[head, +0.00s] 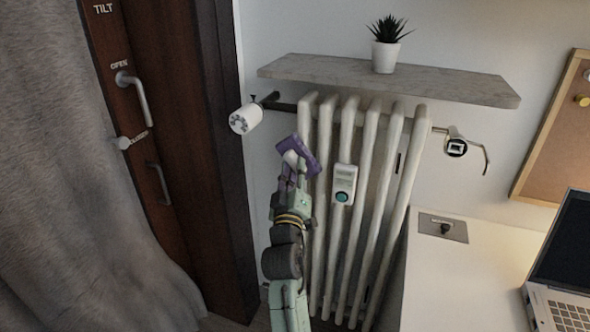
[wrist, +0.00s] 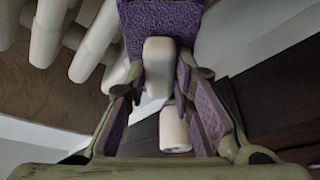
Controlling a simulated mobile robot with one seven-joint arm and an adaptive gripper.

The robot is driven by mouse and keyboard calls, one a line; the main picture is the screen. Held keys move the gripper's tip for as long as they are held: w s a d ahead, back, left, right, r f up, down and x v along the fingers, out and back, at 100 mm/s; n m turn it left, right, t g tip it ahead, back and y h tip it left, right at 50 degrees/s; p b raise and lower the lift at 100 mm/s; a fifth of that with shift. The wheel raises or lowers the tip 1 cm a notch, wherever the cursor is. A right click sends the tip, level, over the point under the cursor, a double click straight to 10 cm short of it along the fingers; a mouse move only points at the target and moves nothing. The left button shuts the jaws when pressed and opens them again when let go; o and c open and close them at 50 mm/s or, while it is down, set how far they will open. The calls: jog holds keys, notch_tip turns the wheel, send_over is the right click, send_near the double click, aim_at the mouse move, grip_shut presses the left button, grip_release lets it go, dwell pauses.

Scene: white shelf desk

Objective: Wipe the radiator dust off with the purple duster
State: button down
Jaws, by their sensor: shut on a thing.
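The purple duster (head: 299,150) is at the upper left side of the white radiator (head: 366,210). It also shows at the top of the wrist view (wrist: 160,22), a purple textured pad with a whitish handle (wrist: 159,62). My gripper (head: 291,172) is shut on the duster, with its fingers on both sides of the handle in the wrist view (wrist: 160,78). The duster overlaps the leftmost radiator column in the head view; I cannot tell whether it touches it. No separate dust patch can be made out on the columns.
A shelf (head: 330,70) with a potted plant (head: 386,55) hangs above the radiator. A white valve knob (head: 244,119) sticks out at left. A small white device (head: 344,184) sits on the radiator front. A desk (head: 440,280) with a laptop (head: 565,260) stands at right.

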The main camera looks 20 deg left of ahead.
jog(key=shift+f+b, duration=6)
jog(key=shift+f, duration=0.95)
jog(key=shift+w+r+p, duration=0.1)
jog(key=shift+r+p, duration=6.45)
jog(key=shift+r, duration=1.5)
notch_tip(320, 180, down, 16)
jog(key=b, duration=1.3)
jog(key=shift+b, duration=0.4)
jog(key=shift+f, duration=0.1)
